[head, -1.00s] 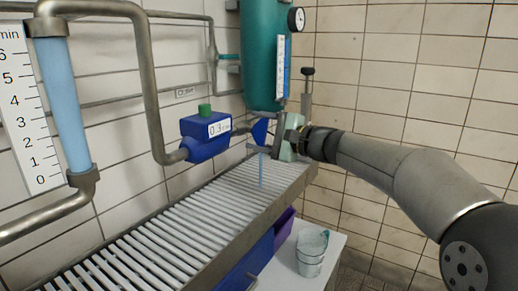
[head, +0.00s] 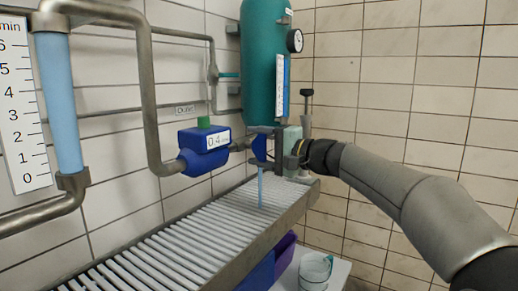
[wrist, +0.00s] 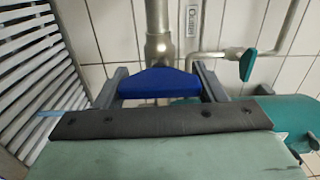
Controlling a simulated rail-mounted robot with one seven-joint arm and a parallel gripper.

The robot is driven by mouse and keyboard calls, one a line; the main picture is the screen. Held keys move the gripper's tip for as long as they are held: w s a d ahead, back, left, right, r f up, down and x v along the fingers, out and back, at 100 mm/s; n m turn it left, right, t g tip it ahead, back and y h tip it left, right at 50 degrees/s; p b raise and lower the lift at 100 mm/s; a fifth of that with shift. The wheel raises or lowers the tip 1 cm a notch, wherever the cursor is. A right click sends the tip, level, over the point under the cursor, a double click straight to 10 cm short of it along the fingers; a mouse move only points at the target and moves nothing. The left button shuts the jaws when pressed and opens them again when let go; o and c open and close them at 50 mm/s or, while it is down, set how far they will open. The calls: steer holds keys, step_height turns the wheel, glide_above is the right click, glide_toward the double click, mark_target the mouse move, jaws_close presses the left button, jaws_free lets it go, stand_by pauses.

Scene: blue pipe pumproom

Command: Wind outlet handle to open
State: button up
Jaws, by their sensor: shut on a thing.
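The blue outlet handle (wrist: 157,82) lies between the two dark fingers of my gripper (wrist: 160,84) in the wrist view, in line with a metal pipe. My gripper is shut on it. In the head view the handle (head: 259,149) is partly hidden by my gripper (head: 268,147). The "Outlet" label (head: 185,110) is on the tiled wall and also shows in the wrist view (wrist: 190,17). A thin blue water stream (head: 261,187) falls below the handle onto the grating. The blue flow meter (head: 204,149) reads 0.4.
A slatted white grating (head: 170,245) runs below the pipe. A green tank (head: 264,65) with a gauge (head: 294,40) stands behind my gripper. A scaled sight tube (head: 60,105) is at the left. A clear cup (head: 315,269) stands at the lower right.

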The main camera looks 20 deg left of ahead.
steer(key=o, duration=1)
steer(key=shift+d, duration=0.15)
steer(key=p+v, duration=0.3)
steer(key=v, duration=1.4)
steer(key=shift+d, duration=0.1)
